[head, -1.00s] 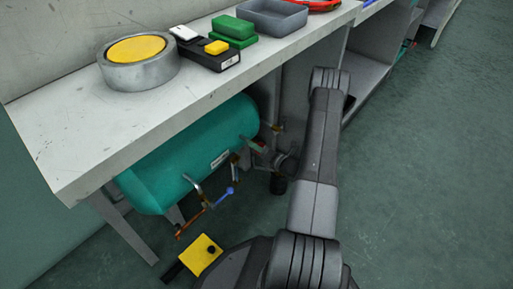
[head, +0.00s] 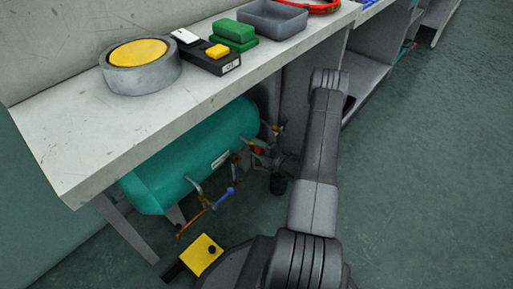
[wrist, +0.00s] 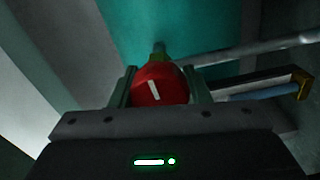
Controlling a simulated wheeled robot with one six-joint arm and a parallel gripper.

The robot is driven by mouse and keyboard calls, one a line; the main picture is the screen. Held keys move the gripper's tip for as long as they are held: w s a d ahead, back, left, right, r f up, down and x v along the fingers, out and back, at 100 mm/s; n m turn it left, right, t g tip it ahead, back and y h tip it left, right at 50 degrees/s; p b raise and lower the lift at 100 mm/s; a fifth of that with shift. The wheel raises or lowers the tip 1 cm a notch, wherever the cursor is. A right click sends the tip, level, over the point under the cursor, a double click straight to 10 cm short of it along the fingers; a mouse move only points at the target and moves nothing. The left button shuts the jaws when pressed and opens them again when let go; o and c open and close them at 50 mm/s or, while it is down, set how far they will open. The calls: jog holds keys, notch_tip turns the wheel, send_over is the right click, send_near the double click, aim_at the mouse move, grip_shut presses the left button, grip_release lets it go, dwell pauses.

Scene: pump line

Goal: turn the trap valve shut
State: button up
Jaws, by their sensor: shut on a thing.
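The trap valve appears as a round red knob (wrist: 158,84) with a white bar mark, on a brass fitting with a thin stem at the teal tank (head: 190,165). In the wrist view my gripper (wrist: 158,90) is shut on this knob, one finger on each side. The white bar runs nearly along the finger direction, slightly tilted. In the head view a little of the red knob (head: 258,151) shows beside my gripper (head: 262,148) at the tank's right end, mostly hidden.
The tank sits under a grey bench (head: 95,140). Pipes with a blue lever (head: 223,195) and an orange lever (head: 192,222) hang at its front. A yellow box (head: 203,253) is on the floor below. The floor at right is clear.

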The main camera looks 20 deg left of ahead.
jog(key=shift+m, duration=0.4)
jog(key=o, duration=1)
jog(key=shift+c, duration=0.2)
jog(key=p+v, duration=0.3)
jog(key=v, duration=1.1)
jog(key=shift+a, duration=0.15)
jog(key=b+x, duration=0.3)
jog(key=x, duration=1)
jog(key=shift+w+a, duration=0.2)
jog(key=shift+a, duration=0.1)
